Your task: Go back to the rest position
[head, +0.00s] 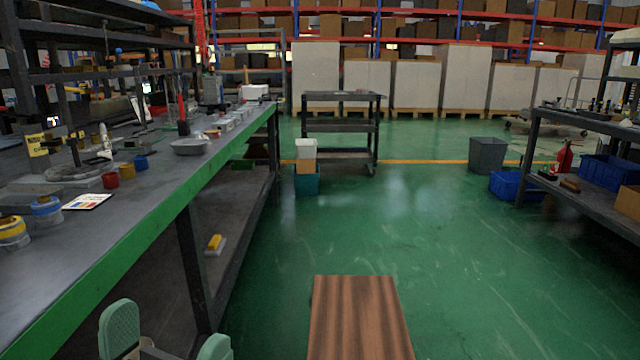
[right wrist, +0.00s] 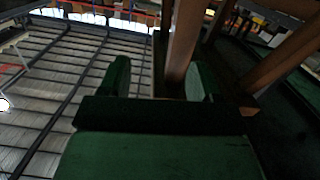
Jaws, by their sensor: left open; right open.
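My left gripper (head: 167,338) is at the bottom left of the head view, its two pale green fingers apart. No object shows between the fingers. It is in front of the long workbench (head: 150,232) with the green edge. My right gripper (right wrist: 160,80) shows only in the right wrist view. Its dark green fingers are apart, and a brown wooden post (right wrist: 184,45) shows behind and between them. I cannot tell how far away the post is. I cannot make out any valve block for certain.
A brown wooden top (head: 360,318) stands at the bottom centre, close to me. A dark cart (head: 340,128), a grey bin (head: 487,155) and a blue crate (head: 515,186) stand farther off. A right-hand bench (head: 590,122) borders the open green floor (head: 450,250).

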